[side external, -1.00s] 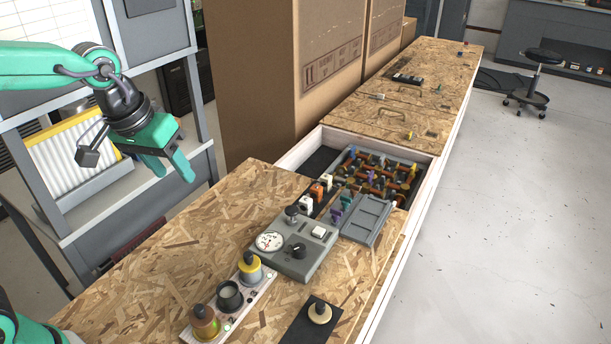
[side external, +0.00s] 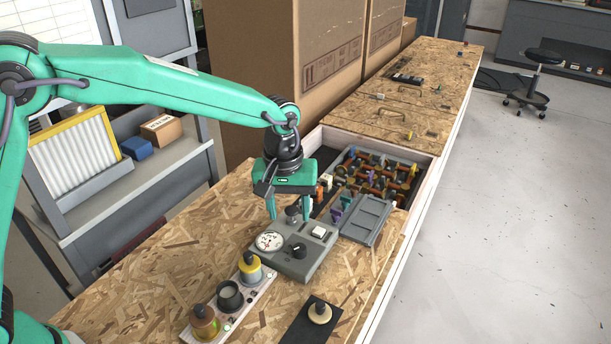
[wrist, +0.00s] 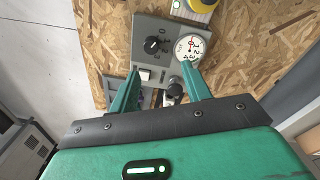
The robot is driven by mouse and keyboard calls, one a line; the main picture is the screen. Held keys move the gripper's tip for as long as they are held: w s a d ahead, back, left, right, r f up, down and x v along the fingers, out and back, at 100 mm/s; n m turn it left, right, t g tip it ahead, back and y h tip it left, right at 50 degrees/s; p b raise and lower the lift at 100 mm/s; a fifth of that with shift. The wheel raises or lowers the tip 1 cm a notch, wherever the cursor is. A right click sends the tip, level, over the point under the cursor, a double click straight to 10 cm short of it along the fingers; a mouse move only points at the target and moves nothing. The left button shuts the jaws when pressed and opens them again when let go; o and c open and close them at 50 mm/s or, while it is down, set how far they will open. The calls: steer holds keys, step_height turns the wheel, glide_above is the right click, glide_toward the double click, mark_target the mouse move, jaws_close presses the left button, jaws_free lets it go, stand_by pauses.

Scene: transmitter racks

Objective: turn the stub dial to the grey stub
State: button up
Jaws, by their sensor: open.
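A grey control box (side external: 283,262) on the bench carries a white gauge (side external: 270,241), a black rotary dial (side external: 299,250), a white switch (side external: 318,232) and a dark upright knob (side external: 292,210). Which one is the stub dial is not labelled; the black rotary dial also shows in the wrist view (wrist: 152,45). A pale strip (side external: 265,284) holds a yellow stub (side external: 250,270), a dark grey stub (side external: 229,296) and a copper-brown stub (side external: 205,323). My gripper (side external: 289,216) is open, pointing down over the box's back edge, with the upright knob between or just behind its fingers.
A grey lid (side external: 366,220) lies at the box's right. A black plate with a cream knob (side external: 320,312) sits in front. Cardboard boxes (side external: 330,70) stand behind. A green lamp (side external: 227,327) glows beside the copper-brown stub.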

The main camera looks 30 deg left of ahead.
mark_target(299, 247)
steer(key=shift+w+d+f, duration=0.3)
steer(key=shift+d+f, duration=0.5)
steer(key=shift+f, duration=0.15)
steer(key=shift+f, duration=0.1)
steer(key=shift+d+f, duration=0.1)
steer(key=shift+f, duration=3.7)
steer(key=shift+c, duration=0.5)
steer(key=c, duration=0.9)
